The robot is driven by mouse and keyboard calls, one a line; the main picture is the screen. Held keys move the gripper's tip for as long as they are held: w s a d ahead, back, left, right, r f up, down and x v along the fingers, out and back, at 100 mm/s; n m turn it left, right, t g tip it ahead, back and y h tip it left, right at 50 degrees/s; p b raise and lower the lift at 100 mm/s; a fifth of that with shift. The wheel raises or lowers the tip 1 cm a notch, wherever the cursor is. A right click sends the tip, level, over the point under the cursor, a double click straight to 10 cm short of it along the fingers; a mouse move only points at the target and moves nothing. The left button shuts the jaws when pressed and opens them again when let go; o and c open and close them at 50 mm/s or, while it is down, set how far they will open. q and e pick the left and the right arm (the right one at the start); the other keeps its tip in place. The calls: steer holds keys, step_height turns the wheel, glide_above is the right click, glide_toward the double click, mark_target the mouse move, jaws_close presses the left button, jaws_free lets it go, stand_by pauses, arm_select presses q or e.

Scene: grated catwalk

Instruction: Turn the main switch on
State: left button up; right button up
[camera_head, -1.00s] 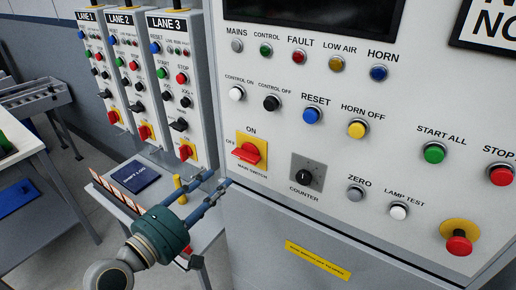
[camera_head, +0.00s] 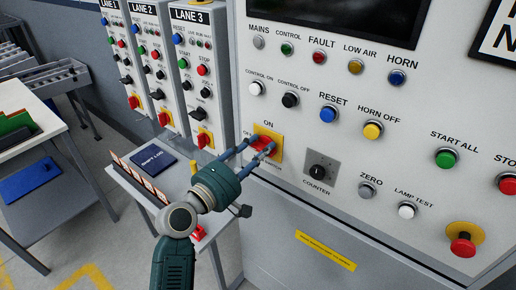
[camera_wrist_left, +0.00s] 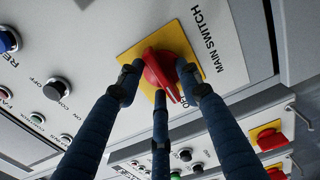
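The main switch (camera_head: 268,142) is a red rotary handle on a yellow plate, low on the left of the large grey panel. In the left wrist view the red handle (camera_wrist_left: 162,72) points toward a partly hidden label on the lane-box side, which looks like OFF. My left gripper (camera_head: 259,146) is at the switch, its fingers partly covering the handle and the lettering. In the left wrist view its fingers stand spread around the handle, one tip on each side and a third below. I cannot tell whether they touch it. My right gripper is not in view.
Control-on (camera_head: 256,89) and control-off (camera_head: 290,99) buttons sit above. Lane boxes (camera_head: 190,80) stand to the left. A small table with a blue shift log (camera_head: 152,159) is below them.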

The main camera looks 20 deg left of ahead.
arm_select(q)
steer(key=shift+c, duration=0.5)
jaws_close()
steer(key=shift+f+m, duration=0.1)
steer(key=shift+m, duration=0.2)
steer(key=m, duration=0.2)
steer(key=shift+m+b, duration=0.35)
steer(key=shift+m, duration=0.05)
steer(key=m, duration=0.4)
steer(key=m+p, duration=0.1)
steer(key=m, duration=0.9)
steer(key=shift+s+d+f+p, duration=0.1)
steer(key=shift+d+f+p, duration=0.15)
steer(key=shift+p, duration=0.15)
steer(key=shift+m, duration=0.4)
